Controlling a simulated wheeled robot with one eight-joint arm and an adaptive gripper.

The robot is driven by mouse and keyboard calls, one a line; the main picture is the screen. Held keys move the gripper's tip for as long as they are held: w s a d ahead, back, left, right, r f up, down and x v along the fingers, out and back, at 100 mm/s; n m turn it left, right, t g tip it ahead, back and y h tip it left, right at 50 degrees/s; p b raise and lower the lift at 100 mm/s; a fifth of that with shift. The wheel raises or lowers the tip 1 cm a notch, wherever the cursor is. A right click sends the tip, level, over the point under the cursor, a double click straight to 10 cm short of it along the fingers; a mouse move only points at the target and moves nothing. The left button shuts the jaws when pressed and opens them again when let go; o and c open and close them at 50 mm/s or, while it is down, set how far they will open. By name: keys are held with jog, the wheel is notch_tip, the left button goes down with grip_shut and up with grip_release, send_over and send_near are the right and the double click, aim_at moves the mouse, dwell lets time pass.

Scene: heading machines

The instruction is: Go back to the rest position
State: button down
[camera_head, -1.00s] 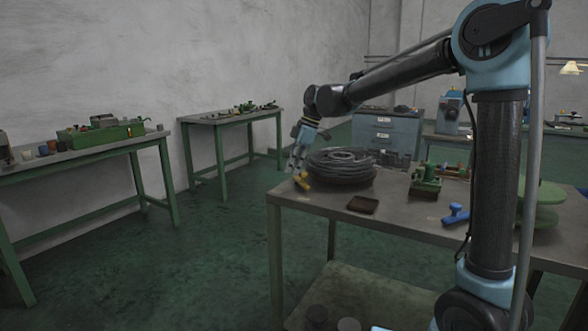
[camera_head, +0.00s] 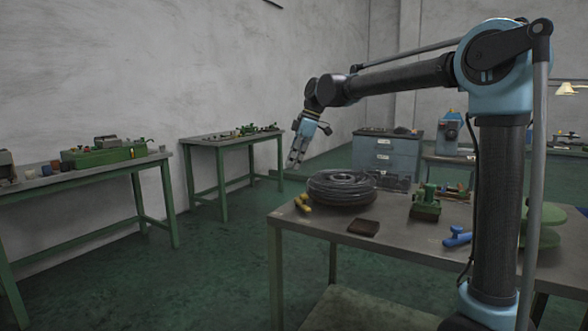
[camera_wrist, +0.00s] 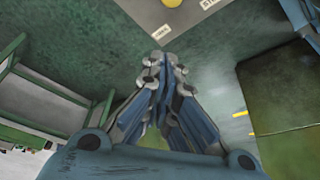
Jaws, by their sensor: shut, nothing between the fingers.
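My gripper (camera_head: 293,163) hangs in the air above the left end of the near table (camera_head: 292,219), pointing down, to the upper left of the wire coil. In the wrist view my gripper (camera_wrist: 163,58) has its fingertips together with nothing between them. A yellow object (camera_head: 302,203) lies on the table's left corner, below my gripper and apart from it. The dark wire coil (camera_head: 341,189) lies flat beside it.
A dark small tray (camera_head: 363,227), a green device (camera_head: 425,203) and a blue tool (camera_head: 457,237) are on the near table. Green-legged benches (camera_head: 90,168) stand along the left wall. A grey-blue cabinet (camera_head: 386,155) stands behind. The green floor between is clear.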

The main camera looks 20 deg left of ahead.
dwell(0.3)
